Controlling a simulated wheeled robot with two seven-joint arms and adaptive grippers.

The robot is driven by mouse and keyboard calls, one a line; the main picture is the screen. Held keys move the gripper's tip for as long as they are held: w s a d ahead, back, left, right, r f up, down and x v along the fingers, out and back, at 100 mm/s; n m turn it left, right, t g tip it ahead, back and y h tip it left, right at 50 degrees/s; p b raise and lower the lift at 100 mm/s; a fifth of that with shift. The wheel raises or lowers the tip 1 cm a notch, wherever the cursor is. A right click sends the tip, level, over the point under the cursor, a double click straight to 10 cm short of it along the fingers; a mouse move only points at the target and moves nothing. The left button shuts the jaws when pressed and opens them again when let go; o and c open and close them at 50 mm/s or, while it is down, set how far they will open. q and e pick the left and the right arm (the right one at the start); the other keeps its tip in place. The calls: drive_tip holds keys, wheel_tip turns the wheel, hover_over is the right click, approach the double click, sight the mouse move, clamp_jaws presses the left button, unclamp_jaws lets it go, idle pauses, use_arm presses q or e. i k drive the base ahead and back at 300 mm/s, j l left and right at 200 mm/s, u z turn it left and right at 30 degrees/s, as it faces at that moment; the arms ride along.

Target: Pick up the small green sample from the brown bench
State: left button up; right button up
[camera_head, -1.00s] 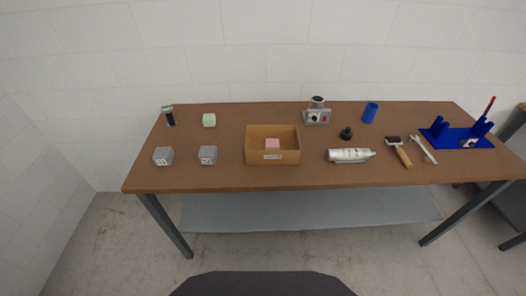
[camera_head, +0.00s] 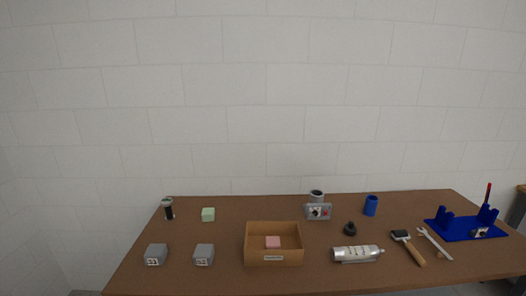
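The small green sample (camera_head: 208,214) is a pale green block on the back left part of the brown bench (camera_head: 225,276). It stands apart from the things around it, with bare bench on all sides. Neither of my grippers shows in the head view.
A black cylinder with a light top (camera_head: 168,208) stands left of the sample. Two grey blocks (camera_head: 156,254) (camera_head: 203,254) sit in front. A cardboard box (camera_head: 273,258) holding a pink block (camera_head: 272,242) is to the right. Farther right are a silver bottle (camera_head: 357,253) and a blue rack (camera_head: 463,228).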

sight(208, 215)
drive_tip(key=k+j+z, duration=0.25)
drive_tip(key=j+z, duration=0.25)
drive_tip(key=k+j+z, duration=0.3)
drive_tip(key=z, duration=0.15)
drive_tip(key=j, duration=0.1)
